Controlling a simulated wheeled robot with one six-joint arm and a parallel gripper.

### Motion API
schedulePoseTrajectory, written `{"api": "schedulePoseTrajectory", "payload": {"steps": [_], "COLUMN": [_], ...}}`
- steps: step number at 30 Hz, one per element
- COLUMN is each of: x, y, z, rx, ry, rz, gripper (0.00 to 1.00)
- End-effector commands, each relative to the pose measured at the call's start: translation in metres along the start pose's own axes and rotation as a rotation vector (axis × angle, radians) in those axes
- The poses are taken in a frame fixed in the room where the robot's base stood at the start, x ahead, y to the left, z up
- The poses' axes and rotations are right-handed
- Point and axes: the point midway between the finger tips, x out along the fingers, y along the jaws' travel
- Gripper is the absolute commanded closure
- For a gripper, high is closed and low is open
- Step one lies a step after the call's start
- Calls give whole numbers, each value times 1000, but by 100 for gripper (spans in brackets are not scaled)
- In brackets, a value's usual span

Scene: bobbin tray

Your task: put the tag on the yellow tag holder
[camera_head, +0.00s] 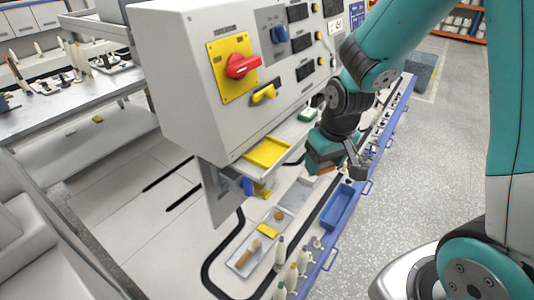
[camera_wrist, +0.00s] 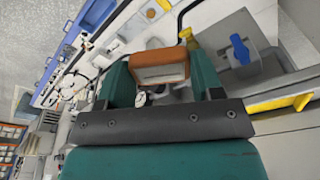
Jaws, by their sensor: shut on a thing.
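My gripper (camera_head: 330,165) hangs to the right of the machine cabinet, above the blue-edged bench. It is shut on an orange-brown block with a pale grey face (camera_wrist: 160,68); I cannot tell for sure that this is the tag. In the wrist view the block sits between my two green fingers. A shallow yellow tray (camera_head: 267,152), which may be the yellow tag holder, juts from the cabinet front, left of my gripper and apart from it. Its yellow edge shows at the right of the wrist view (camera_wrist: 285,105).
A blue bin (camera_head: 338,206) stands on the bench below my gripper. A grey tray (camera_head: 243,262) with a wooden piece, bobbins (camera_head: 280,250) and a blue knob (camera_wrist: 240,48) are nearby. The cabinet (camera_head: 190,90) with a red switch (camera_head: 242,66) bounds the left. Open floor lies right.

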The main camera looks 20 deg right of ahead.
Motion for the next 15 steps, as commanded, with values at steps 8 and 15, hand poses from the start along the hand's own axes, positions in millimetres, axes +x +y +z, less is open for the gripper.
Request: {"api": "schedulePoseTrajectory", "payload": {"steps": [8, 15], "x": [-82, -124], "y": [-5, -9], "z": [36, 74], "rx": [-59, -101], "ry": [8, 5], "rz": [-8, -11], "gripper": [62, 62]}}
